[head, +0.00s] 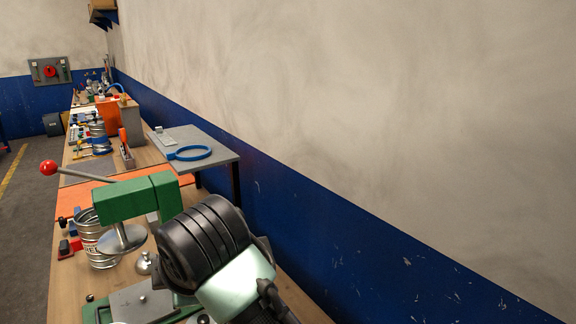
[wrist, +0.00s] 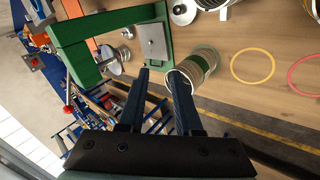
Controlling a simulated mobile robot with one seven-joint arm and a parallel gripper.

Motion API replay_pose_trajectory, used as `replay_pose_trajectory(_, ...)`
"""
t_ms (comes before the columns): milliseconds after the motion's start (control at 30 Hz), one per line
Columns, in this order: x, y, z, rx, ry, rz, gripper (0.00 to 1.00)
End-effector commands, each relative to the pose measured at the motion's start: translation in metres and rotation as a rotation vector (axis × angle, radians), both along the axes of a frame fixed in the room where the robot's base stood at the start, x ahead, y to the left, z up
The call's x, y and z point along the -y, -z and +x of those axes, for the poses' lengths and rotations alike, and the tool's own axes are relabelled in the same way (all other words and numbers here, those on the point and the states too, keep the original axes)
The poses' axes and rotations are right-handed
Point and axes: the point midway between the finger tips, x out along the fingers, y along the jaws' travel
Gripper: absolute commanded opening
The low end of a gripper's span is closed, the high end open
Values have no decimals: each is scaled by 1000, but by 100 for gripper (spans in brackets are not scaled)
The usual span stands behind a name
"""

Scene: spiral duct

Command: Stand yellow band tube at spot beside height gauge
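My gripper (wrist: 157,75) is open in the wrist view, with nothing between its two dark fingers. A silver ribbed tube with a green band (wrist: 203,62) lies or stands just beyond the right fingertip; I cannot tell if they touch. I cannot make out a yellow band on any tube. A yellow ring (wrist: 253,51) shows on the wooden bench to the right of that tube. I cannot pick out the height gauge in either view. My gripper's fingers are hidden in the head view.
A green press (head: 134,201) with a red-knobbed lever stands on the bench. Beside it is a silver tube with red lettering (head: 101,247). A red ring (wrist: 297,62) is at the wrist view's right edge.

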Motion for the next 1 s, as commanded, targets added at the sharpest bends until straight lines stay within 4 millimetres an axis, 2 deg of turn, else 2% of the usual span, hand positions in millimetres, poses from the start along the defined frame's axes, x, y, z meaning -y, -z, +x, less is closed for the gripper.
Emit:
replay_pose_trajectory(33,-27,-44,4,110,55,184,34)
replay_pose_trajectory(67,-35,-73,7,172,98,300,34)
replay_pose_trajectory(100,-39,-112,9,248,157,459,34)
replay_pose_trajectory(167,-34,-169,6,352,238,699,34)
replay_pose_trajectory(200,-23,-204,0,415,287,858,34)
replay_pose_trajectory(267,3,-250,-13,506,352,1086,34)
replay_pose_trajectory(300,24,-275,-24,564,389,1227,34)
replay_pose_trajectory(400,79,-319,-57,697,448,1510,34)
replay_pose_trajectory(500,122,-341,-89,806,467,1696,34)
replay_pose_trajectory(600,147,-351,-111,879,466,1795,34)
replay_pose_trajectory(700,157,-355,-121,911,463,1832,34)
replay_pose_trajectory(1000,158,-355,-121,914,462,1836,34)
